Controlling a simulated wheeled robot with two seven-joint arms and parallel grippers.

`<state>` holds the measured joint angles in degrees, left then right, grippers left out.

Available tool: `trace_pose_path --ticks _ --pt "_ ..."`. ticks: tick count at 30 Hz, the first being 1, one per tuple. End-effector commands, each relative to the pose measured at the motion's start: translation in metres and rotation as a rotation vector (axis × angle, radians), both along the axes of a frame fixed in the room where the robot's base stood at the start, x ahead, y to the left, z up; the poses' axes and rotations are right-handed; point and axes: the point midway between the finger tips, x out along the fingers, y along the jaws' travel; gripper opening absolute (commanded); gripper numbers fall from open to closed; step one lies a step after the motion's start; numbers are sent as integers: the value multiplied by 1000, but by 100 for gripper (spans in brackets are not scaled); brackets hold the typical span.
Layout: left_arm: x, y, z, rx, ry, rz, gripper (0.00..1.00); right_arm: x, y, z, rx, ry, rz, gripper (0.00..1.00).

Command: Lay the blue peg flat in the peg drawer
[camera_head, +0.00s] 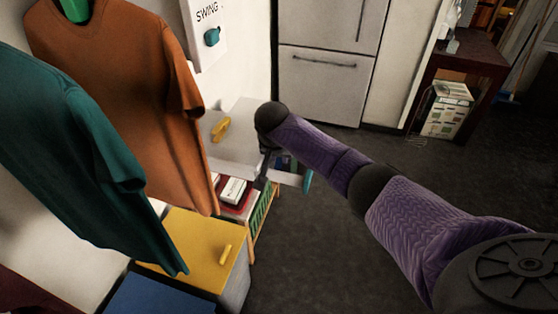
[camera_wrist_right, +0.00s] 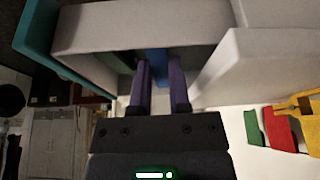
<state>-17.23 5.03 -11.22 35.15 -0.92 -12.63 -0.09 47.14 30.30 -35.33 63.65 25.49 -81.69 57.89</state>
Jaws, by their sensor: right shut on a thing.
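The blue peg (camera_wrist_right: 156,64) shows in the right wrist view as a blue strip between the two purple fingers of my right gripper (camera_wrist_right: 161,78). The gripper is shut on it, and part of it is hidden. The peg drawer (camera_wrist_right: 110,27), with pale grey walls and a teal front (camera_wrist_right: 36,38), is pulled open around the fingertips. Whether the peg touches the drawer floor cannot be told. In the head view the teal drawer front (camera_head: 308,181) shows beyond my right arm, which hides most of the drawer. My left gripper is out of view.
A white cabinet top with a yellow handle (camera_head: 221,130) stands above a shelf with red and white boxes (camera_head: 232,190). A yellow-topped box (camera_head: 200,240) and a blue one (camera_head: 150,295) are nearer. Orange (camera_head: 120,90) and teal (camera_head: 70,150) shirts hang left.

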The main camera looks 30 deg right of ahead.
Motion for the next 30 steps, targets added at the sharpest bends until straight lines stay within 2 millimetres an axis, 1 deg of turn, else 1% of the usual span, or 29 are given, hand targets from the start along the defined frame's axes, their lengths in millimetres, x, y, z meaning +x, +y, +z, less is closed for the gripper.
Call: trace_pose_path --ticks 1,6,10,11,12,13,20,23,26,30 --pt "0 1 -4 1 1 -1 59 0 0 -8 0 3 -1 0" --pt "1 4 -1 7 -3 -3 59 0 0 -5 0 0 0 0" --pt "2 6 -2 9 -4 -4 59 0 0 -8 1 0 1 0" --pt "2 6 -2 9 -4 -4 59 0 0 -8 0 0 1 26" --pt "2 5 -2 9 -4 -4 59 0 0 -8 0 0 1 35" --pt "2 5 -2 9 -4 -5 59 0 0 -7 0 0 1 37" --pt "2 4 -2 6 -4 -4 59 0 0 -7 0 0 1 37" --pt "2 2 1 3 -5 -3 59 -1 1 -1 0 0 1 37" --pt "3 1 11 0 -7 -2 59 -5 5 16 1 -2 3 37" --pt "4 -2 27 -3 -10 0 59 -14 14 49 1 -3 3 37"
